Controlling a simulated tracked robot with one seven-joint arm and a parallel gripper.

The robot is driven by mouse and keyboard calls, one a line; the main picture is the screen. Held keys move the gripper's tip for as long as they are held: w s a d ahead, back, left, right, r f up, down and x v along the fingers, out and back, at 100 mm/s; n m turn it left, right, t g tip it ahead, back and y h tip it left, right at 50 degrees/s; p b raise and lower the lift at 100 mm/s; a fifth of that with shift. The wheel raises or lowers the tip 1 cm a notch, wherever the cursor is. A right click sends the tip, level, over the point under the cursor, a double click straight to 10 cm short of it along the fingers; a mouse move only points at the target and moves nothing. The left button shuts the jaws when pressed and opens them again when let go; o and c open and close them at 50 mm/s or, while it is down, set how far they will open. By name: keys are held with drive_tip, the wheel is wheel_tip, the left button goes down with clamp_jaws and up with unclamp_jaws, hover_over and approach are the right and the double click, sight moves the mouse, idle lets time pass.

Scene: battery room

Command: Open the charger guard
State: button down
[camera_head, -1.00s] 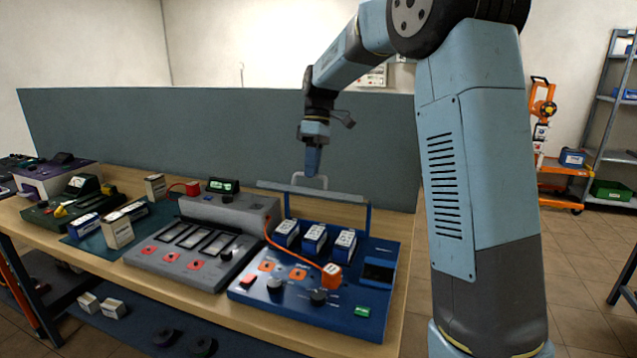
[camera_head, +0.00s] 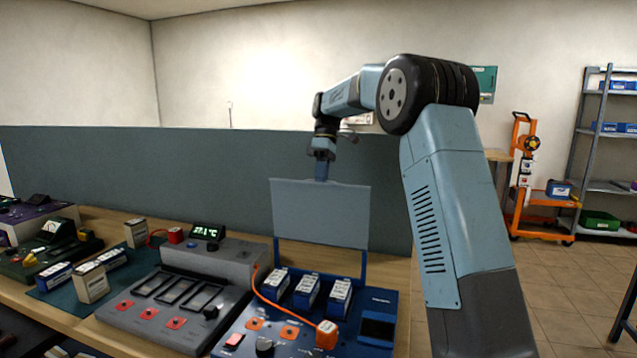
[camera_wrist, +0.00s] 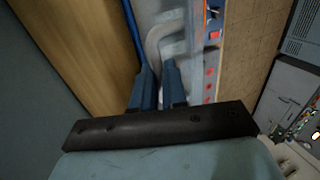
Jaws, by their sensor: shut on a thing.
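The charger guard (camera_head: 320,215) is a greyish see-through panel. In the head view it stands upright, face-on, on blue posts at the back of the blue charger (camera_head: 378,345). My gripper (camera_head: 321,177) is at the guard's top edge. In the wrist view my gripper (camera_wrist: 159,88) has its two blue fingers shut on the guard's pale curved handle (camera_wrist: 165,38). In the head view the handle is hidden by the fingers. Several white-topped batteries (camera_head: 307,291) stand in the charger below the guard.
An orange plug (camera_head: 326,335) on an orange cable sits on the charger. A grey charger unit (camera_head: 205,260) stands to its left, with loose batteries (camera_head: 91,282) beyond. A grey-green partition (camera_head: 150,170) rises behind the bench. The space above the batteries looks clear.

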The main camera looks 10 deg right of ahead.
drive_tip(key=shift+w+d+f+g+y, duration=0.2)
drive_tip(key=shift+w+d+g, duration=0.2)
drive_tip(key=shift+w, duration=0.25)
drive_tip(key=shift+w+d+f+g+y, duration=0.2)
drive_tip(key=shift+w+d+g, duration=0.2)
drive_tip(key=shift+w, duration=0.3)
drive_tip(key=shift+w+d+f+g+y, duration=0.1)
drive_tip(key=shift+w+d+f+g, duration=0.2)
drive_tip(key=shift+w, duration=0.35)
drive_tip(key=shift+d+r, duration=0.15)
drive_tip(key=c, duration=1.4)
unclamp_jaws()
drive_tip(key=shift+r, duration=0.1)
drive_tip(key=shift+o, duration=1.2)
drive_tip(key=shift+w, duration=0.1)
